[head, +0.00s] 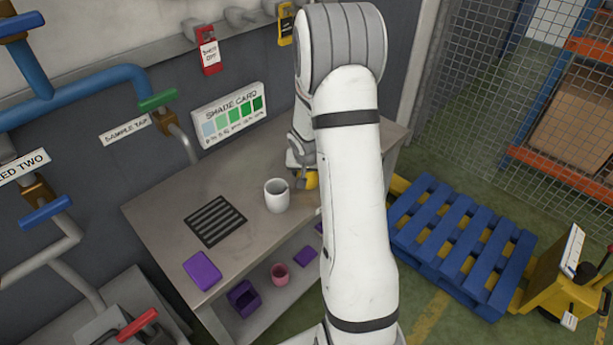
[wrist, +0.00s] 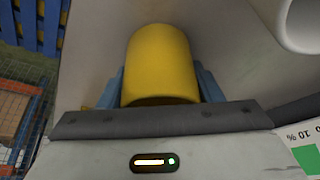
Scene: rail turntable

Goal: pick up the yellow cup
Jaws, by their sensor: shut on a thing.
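The yellow cup (wrist: 160,62) is between the two blue fingers of my gripper (wrist: 160,88) in the wrist view, and the gripper is shut on it. In the head view only a small part of the yellow cup (head: 311,180) shows beside my arm, over the right part of the grey bench (head: 165,215). My arm hides most of the gripper there. I cannot tell whether the cup touches the bench top.
A white cup (head: 277,195) stands left of the yellow cup. A dark grate (head: 215,221) and a purple block (head: 202,270) are on the bench. The shade card (head: 229,113) stands behind. A blue pallet (head: 462,240) is on the floor at right.

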